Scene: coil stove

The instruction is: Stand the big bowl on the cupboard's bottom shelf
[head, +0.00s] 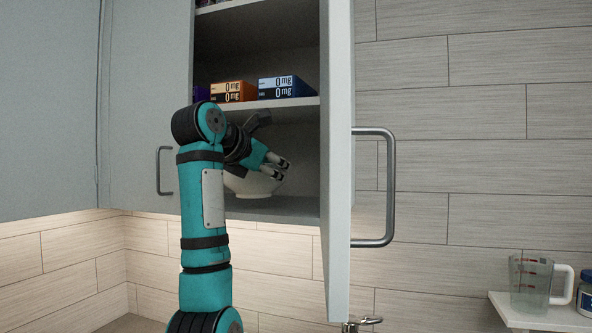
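The big bowl (252,187) is white and stands upright on the cupboard's bottom shelf (293,208), inside the open cupboard. My arm and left gripper hide its left side and much of its top. My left gripper (282,168) is inside the cupboard, in front of the bowl's upper right part. Its two fingertips are apart, with no bowl wall visible between them. I cannot tell whether it touches the bowl. My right gripper is not in view.
The open cupboard door (338,160) with a long handle (391,190) stands just right of my arm. Medicine boxes (284,87) sit on the shelf above. A measuring jug (531,280) stands on a small white ledge (545,315) at the lower right.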

